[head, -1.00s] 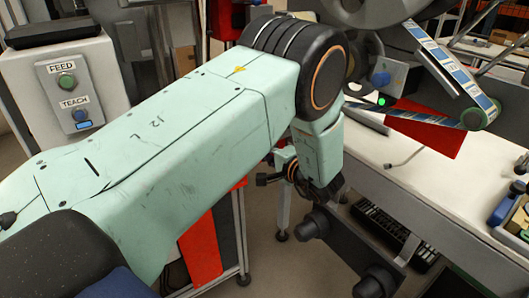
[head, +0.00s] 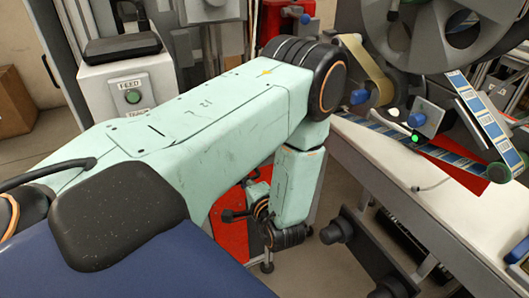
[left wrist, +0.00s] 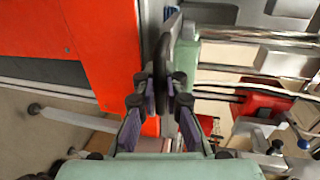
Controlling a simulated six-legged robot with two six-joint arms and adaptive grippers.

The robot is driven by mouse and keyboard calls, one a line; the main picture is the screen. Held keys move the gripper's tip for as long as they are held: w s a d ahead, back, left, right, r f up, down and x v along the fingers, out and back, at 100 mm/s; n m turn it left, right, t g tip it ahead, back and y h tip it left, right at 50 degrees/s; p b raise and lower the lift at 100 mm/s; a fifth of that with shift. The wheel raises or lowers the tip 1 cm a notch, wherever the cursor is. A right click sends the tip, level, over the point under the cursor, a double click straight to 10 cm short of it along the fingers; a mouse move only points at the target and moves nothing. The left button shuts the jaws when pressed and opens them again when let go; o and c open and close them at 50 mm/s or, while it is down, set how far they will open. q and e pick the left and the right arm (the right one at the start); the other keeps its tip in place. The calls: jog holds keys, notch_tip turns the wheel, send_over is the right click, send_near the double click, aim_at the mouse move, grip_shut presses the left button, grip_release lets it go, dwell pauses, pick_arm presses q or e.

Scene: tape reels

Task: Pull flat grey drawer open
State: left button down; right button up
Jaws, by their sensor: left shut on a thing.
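My left gripper (left wrist: 160,105) shows in the left wrist view, its fingers closed in on a dark upright bar (left wrist: 163,62). I cannot tell whether this bar is the drawer's handle. In the head view my mint left arm reaches in from the left and bends down; the fingertips are hidden there. A flat dark grey front (head: 365,258) with two round dark knobs stands below the bench edge, right of my wrist. It looks like the drawer, with dark contents (head: 405,240) visible behind it. My right gripper is in neither view.
A white bench (head: 410,180) carries a reel machine (head: 420,40) with a striped tape. A red panel (head: 231,235) is near my wrist and fills the upper left of the wrist view (left wrist: 70,25). A grey FEED box (head: 130,85) stands at the back left.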

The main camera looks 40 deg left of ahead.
pick_arm(q)
jog(key=shift+s+a+f+p, duration=0.1)
jog(key=shift+s+a+p, duration=0.25)
jog(key=shift+s, duration=0.6)
jog(key=shift+s+a+f+p, duration=0.1)
jog(key=shift+s+a+p, duration=0.2)
jog(key=shift+s, duration=0.65)
jog(key=c, duration=1.4)
grip_release()
jog(key=shift+r, duration=0.15)
jog(key=shift+c, duration=0.2)
jog(key=shift+w, duration=0.1)
jog(key=v, duration=0.7)
jog(key=shift+d, duration=0.2)
